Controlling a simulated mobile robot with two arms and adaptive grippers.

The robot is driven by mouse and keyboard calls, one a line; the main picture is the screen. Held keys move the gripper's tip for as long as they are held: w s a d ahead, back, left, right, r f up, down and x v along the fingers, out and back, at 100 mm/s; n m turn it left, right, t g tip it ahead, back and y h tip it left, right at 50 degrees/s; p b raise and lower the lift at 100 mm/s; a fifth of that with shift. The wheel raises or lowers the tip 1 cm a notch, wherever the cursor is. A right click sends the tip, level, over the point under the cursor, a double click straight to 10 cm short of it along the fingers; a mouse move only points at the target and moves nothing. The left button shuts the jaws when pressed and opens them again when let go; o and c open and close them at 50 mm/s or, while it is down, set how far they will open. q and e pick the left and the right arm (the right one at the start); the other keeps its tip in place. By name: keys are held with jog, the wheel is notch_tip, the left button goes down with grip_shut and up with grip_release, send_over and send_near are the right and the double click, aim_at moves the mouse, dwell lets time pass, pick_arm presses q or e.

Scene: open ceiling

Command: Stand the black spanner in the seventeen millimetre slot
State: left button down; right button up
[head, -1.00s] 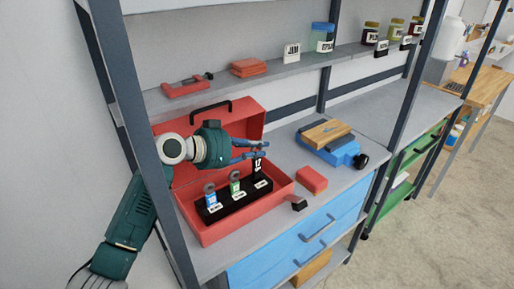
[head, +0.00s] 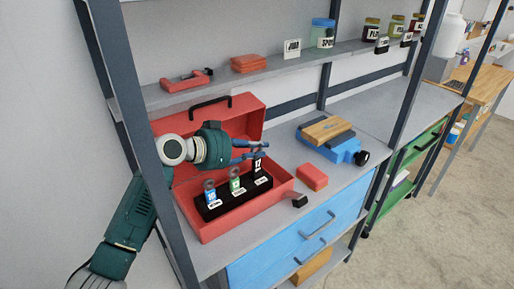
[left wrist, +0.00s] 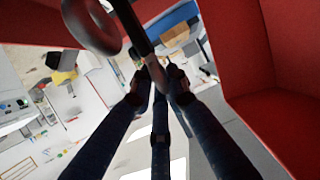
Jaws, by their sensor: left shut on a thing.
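The black spanner (head: 258,165), marked 17, stands upright at the right end of the black rack (head: 224,205) in the open red toolbox. Its lower end meets the rack at the right-hand slot; how deep it sits is hidden. My left gripper (head: 264,149) is shut on its upper part. In the left wrist view, the fingers close around the dark shaft (left wrist: 128,22), with a ring end (left wrist: 92,27) beside it. Blue-tagged (head: 210,194) and green-tagged (head: 235,182) spanners stand in the rack's other slots. My right gripper is out of view.
The raised red lid (head: 246,119) stands behind my gripper, and the toolbox's front wall (head: 240,222) borders the rack. A red block (head: 312,177) and a blue vise-like tool (head: 340,150) lie to the right. A shelf (head: 230,82) crosses above.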

aim_at(257, 160)
pick_arm(q)
jog(key=shift+f+b, duration=1.45)
jog(key=shift+f, duration=0.6)
jog(key=c, duration=1.6)
grip_release()
jog(key=shift+f, duration=0.1)
jog(key=shift+s, duration=0.1)
jog(key=shift+a, duration=0.1)
jog(key=v, duration=1.2)
